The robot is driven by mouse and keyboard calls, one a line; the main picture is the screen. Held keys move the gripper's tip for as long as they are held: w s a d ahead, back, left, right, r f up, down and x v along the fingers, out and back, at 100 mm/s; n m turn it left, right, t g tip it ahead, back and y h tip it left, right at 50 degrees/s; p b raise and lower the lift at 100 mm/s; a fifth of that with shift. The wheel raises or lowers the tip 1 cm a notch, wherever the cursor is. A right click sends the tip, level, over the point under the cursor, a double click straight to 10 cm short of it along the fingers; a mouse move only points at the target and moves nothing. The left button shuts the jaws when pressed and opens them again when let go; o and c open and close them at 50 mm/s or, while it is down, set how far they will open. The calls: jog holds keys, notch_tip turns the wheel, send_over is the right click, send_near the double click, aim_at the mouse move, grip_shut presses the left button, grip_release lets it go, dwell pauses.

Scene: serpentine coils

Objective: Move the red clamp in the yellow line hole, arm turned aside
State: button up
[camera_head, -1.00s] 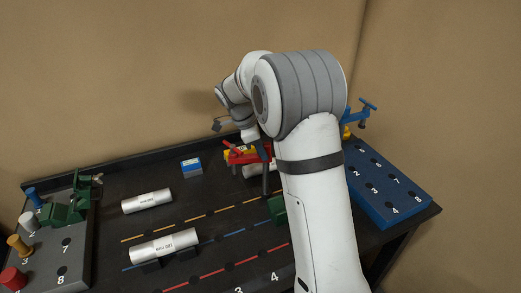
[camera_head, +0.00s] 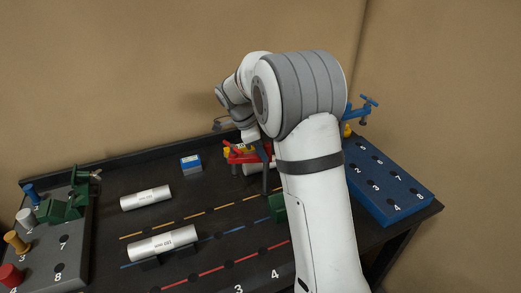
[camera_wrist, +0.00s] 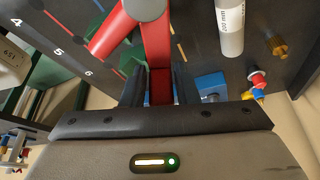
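The red clamp (camera_head: 238,156) is near the back middle of the dark bench in the head view, beside my arm. In the wrist view its red body (camera_wrist: 160,84) stands between the two dark fingers of my gripper (camera_wrist: 160,88), which are close against it on both sides. A red arm of the clamp reaches down-left from its round top there. The yellow line (camera_head: 185,219) runs across the bench with dark holes along it. A dark upright bar (camera_head: 265,179) shows below the clamp; I cannot tell whether its foot is in a hole. My arm hides part of the line.
Silver cylinders lie on the bench, one behind the yellow line (camera_head: 146,198) and one on the blue line (camera_head: 162,244). A blue-and-white box (camera_head: 190,164) stands at the back. A grey holder (camera_head: 72,250) is left, a blue numbered block (camera_head: 385,186) right. A green block (camera_head: 277,207) sits beside my arm.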

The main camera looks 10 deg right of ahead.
jog(key=o, duration=0.4)
jog(key=b+v, duration=0.1)
jog(key=v, duration=0.6)
jog(key=shift+a+r, duration=0.15)
jog(key=shift+r, duration=0.15)
jog(key=s+d+f+n+t+y, duration=0.1)
jog(key=s+n+y, duration=0.1)
jog(key=s+n, duration=0.8)
jog(key=s+d+f+n+t+y, duration=0.1)
jog(key=s+n, duration=0.8)
jog(key=s, duration=1.1)
jog(key=shift+d+f+n+t+y, duration=0.25)
jog(key=shift+n+t+y, duration=0.15)
jog(key=shift+t+y, duration=0.35)
jog(key=shift+s, duration=0.1)
